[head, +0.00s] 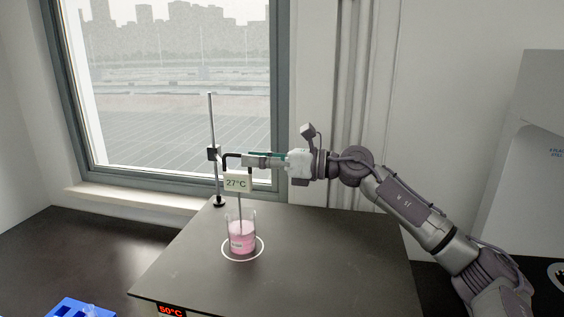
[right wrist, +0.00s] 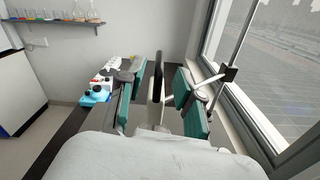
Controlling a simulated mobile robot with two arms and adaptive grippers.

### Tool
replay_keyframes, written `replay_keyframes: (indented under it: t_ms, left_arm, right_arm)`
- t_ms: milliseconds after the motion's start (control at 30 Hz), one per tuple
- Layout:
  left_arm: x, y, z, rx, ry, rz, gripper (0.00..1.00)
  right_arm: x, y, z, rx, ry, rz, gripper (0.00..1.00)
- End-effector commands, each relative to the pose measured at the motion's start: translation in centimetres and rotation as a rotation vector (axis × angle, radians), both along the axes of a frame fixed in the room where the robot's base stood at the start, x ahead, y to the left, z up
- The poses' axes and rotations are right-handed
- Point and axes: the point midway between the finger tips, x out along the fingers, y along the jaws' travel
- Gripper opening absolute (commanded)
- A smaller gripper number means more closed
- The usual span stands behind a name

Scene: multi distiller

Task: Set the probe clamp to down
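The probe clamp (head: 213,153) is a small dark block on an upright metal rod (head: 212,120), with a black bent arm reaching right. A white display reading 27°C (head: 237,183) hangs below that arm, with a thin probe (head: 239,210) pointing down over a beaker of pink liquid (head: 242,240). I cannot tell how deep its tip is. My right gripper (head: 252,159) is at the clamp's arm. In the right wrist view its green-padded fingers (right wrist: 160,88) are apart, with a dark upright piece (right wrist: 158,85) between them and gaps on both sides. My left gripper is not in view.
The beaker stands in a white ring on a dark hot plate (head: 325,245) reading 50°C. A blue rack (head: 75,308) is at the lower left. A window (head: 180,80) is close behind the rod. The plate's right side is clear.

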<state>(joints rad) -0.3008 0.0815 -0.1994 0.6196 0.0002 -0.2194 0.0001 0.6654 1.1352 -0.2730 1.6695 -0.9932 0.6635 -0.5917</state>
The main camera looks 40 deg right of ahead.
Motion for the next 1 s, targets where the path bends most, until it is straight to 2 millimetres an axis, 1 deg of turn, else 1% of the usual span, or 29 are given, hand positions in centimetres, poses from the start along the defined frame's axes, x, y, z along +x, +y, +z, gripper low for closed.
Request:
replay_keyframes:
  t_ms: [33, 100, 300, 400, 533, 700, 1000]
  left_arm:
    - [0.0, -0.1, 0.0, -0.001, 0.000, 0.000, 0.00]
    - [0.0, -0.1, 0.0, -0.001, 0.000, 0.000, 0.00]
    - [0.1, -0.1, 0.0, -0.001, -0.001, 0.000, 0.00]
    - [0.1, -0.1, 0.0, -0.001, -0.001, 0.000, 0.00]
    - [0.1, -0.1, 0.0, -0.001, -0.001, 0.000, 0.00]
    - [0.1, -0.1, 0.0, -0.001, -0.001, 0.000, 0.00]
    - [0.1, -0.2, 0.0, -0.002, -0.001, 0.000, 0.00]
  right_arm:
    - [-0.7, -0.8, -0.4, -0.003, 0.008, -0.003, 0.35]
    - [-1.8, -1.6, -0.3, -0.005, 0.007, 0.000, 0.35]
    - [-4.0, -3.5, -0.3, -0.005, 0.007, 0.001, 0.35]
    - [-4.7, -4.3, -0.4, 0.000, 0.008, 0.000, 0.35]
    - [-5.4, -4.9, -0.3, 0.000, 0.006, 0.000, 0.35]
    - [-5.9, -5.3, -0.2, -0.001, 0.004, 0.002, 0.35]
    - [-6.0, -5.4, -0.1, -0.002, 0.002, 0.003, 0.35]
